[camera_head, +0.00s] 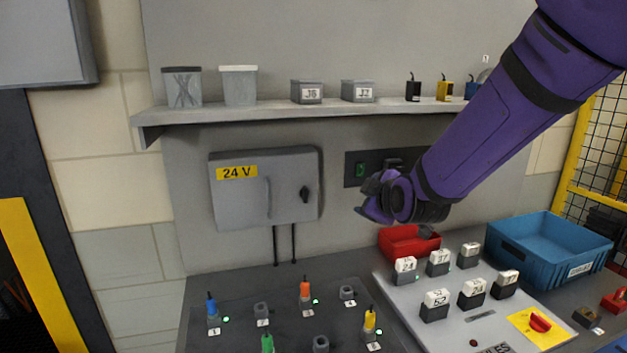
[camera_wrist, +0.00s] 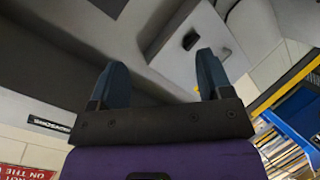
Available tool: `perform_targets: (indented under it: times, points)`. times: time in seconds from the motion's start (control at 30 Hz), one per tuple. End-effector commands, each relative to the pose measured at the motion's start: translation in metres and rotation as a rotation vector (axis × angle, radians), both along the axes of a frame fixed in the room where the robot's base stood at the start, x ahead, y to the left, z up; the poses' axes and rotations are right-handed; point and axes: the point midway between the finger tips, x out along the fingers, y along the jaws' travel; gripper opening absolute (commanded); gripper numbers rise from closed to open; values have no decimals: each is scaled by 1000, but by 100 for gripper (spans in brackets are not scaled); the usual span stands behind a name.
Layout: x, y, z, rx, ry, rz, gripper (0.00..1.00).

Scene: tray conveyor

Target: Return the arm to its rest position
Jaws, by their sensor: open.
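My purple arm reaches in from the upper right in the head view. My gripper (camera_head: 372,207) is in the air in front of the grey back panel, above the bench and left of the red bin. In the wrist view my gripper (camera_wrist: 158,72) shows two dark fingers standing well apart with nothing between them. Beyond the fingers the wrist view shows grey panel surfaces and a cabinet with a dark handle (camera_wrist: 190,40). In the head view the arm partly hides the shelf's right end and the switch plate.
A grey 24 V cabinet (camera_head: 264,188) hangs under a shelf (camera_head: 270,113) with cups and boxes. Below are a board of coloured plugs (camera_head: 285,335), a panel of numbered blocks (camera_head: 410,300), a red bin (camera_head: 395,245) and a blue crate (camera_head: 545,262). Yellow-framed fencing (camera_head: 575,150) stands right.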

Motion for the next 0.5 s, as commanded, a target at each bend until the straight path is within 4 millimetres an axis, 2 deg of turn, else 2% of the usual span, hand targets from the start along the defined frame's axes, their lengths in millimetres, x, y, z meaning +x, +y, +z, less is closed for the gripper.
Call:
perform_targets:
  times: [0.03,0.1,0.27,0.5]
  points:
    - [-8,-14,11,52,40,-26,72]
    - [-22,-31,21,120,110,-60,72]
    - [-60,-66,41,260,260,-146,72]
    - [-132,-113,64,427,461,-313,72]
